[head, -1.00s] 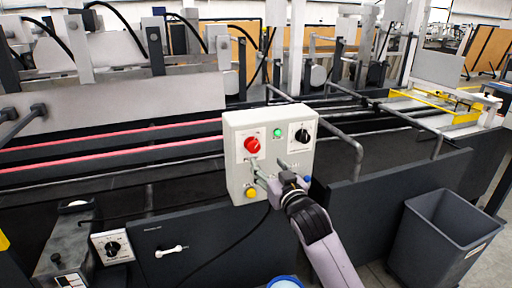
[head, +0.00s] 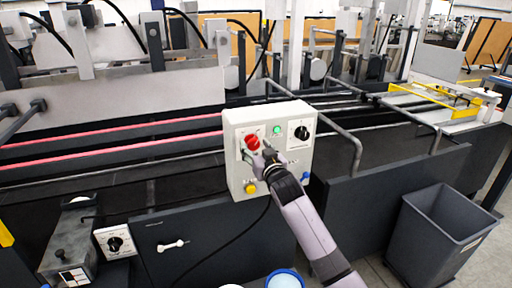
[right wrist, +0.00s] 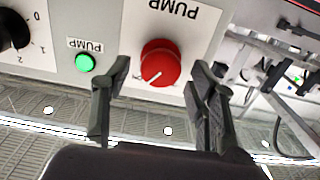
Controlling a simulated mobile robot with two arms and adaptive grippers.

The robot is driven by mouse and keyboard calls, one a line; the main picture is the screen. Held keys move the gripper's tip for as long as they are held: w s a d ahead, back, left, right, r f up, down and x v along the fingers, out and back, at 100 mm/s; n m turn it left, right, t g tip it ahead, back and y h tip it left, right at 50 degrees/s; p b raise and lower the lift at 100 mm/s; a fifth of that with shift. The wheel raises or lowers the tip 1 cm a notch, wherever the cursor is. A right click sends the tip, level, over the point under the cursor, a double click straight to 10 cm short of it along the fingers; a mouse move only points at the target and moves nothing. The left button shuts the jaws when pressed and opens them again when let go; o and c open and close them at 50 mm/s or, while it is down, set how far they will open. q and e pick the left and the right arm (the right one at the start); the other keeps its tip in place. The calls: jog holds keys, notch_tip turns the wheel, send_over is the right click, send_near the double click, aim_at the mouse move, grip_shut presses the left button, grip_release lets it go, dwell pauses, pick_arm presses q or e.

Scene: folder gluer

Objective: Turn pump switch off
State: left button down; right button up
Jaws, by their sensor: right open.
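The pump switch is a round red knob (head: 252,142) on the upper left of a pale control box (head: 236,178). In the right wrist view the red knob (right wrist: 160,63) has a white pointer line and the word PUMP beside it, upside down. My right gripper (head: 262,152) is at the box front, just below the knob. In the right wrist view its two open fingers (right wrist: 155,95) stand on either side of the knob's near edge, and nothing is between them in contact that I can see. My left gripper is not in view.
A green lamp (head: 277,130) and a black knob (head: 301,133) sit right of the red knob. Yellow (head: 250,188) and blue (head: 305,179) buttons are lower on the box. A grey bin (head: 440,235) stands at right. Machine rails lie behind.

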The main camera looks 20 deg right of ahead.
jog(key=c, duration=1.1)
jog(key=shift+c, duration=0.2)
jog(key=shift+n, duration=0.4)
jog(key=shift+n+p, duration=0.45)
jog(key=shift+n, duration=0.65)
jog(key=n+p, duration=0.1)
jog(key=n, duration=0.2)
jog(key=shift+a+n, duration=0.1)
jog(key=shift+n, duration=0.2)
jog(key=n, duration=0.4)
jog(key=shift+p, duration=0.4)
jog(key=shift+a+f+n, duration=0.1)
jog(key=shift+n, duration=1.5)
jog(key=shift+p, duration=0.3)
